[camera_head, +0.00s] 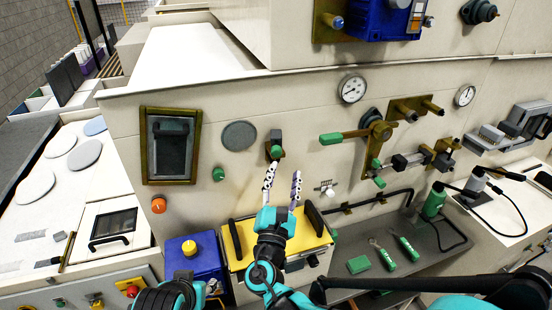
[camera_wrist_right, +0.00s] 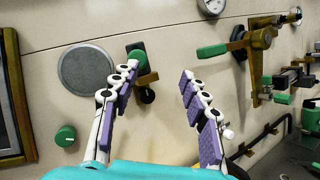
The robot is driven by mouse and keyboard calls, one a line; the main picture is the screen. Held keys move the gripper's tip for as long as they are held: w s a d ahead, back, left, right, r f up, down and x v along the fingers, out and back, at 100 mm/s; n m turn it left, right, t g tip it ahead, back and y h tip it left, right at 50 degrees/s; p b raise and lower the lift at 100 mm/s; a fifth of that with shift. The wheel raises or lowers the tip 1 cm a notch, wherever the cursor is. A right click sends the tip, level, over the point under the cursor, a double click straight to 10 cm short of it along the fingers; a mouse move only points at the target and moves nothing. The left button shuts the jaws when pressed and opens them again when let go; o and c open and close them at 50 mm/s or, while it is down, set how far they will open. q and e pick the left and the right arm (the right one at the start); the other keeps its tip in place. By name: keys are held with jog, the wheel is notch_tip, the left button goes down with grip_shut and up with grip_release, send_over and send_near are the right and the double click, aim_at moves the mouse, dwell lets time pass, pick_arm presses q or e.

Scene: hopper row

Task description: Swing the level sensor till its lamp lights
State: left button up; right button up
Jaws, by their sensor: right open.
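A small wall-mounted part with a green end (camera_head: 276,152) and a dark, brass-toned body looks like the level sensor, though I cannot be certain. In the right wrist view its green end (camera_wrist_right: 137,57) is just past the left finger's tip, with a brass arm and dark pivot below it. My right gripper (camera_head: 284,170) is open and empty, just below this part. In the right wrist view its fingers (camera_wrist_right: 160,72) are spread, and I cannot tell whether the left one touches it. No lit lamp is recognisable. My left gripper is not in view.
A green-handled brass valve (camera_head: 377,131) and a gauge (camera_head: 352,88) are on the wall to the right. A round grey disc (camera_head: 239,135) and green knob (camera_head: 218,174) lie left. A yellow-topped box (camera_head: 242,262) with dark handles stands below my right gripper.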

aim_at(276, 155)
jog(key=w+r, duration=0.1)
jog(key=w, duration=0.1)
jog(key=w+a+r+n, duration=0.1)
jog(key=w, duration=0.1)
jog(key=w+a+r+n+t+y, duration=0.1)
jog(key=w, duration=0.1)
jog(key=shift+w+r, duration=0.1)
jog(key=shift+w, duration=0.3)
